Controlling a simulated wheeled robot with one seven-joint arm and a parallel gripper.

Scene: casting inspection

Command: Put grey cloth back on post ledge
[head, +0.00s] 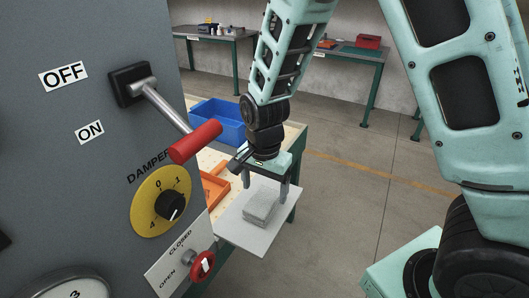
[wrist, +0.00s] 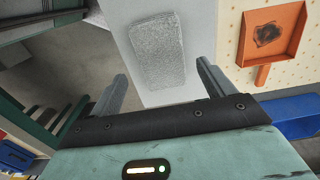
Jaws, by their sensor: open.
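The grey cloth (head: 260,207) is a folded, speckled pad lying flat on a pale grey ledge (head: 240,236). In the wrist view the cloth (wrist: 158,50) lies ahead of the fingertips, with bare ledge (wrist: 203,28) around it. My gripper (head: 265,191) points down over the ledge, its two fingers apart on either side of the cloth in the head view. The wrist view shows my gripper (wrist: 162,72) open with nothing between its fingers. I cannot tell how far the fingertips are above the ledge.
A grey panel (head: 90,150) on the left has a red-handled lever (head: 195,142), a yellow damper dial (head: 160,201) and a red valve knob (head: 202,265). Behind the ledge stand a blue bin (head: 218,122) and an orange tray (wrist: 270,45). Floor right of the ledge is clear.

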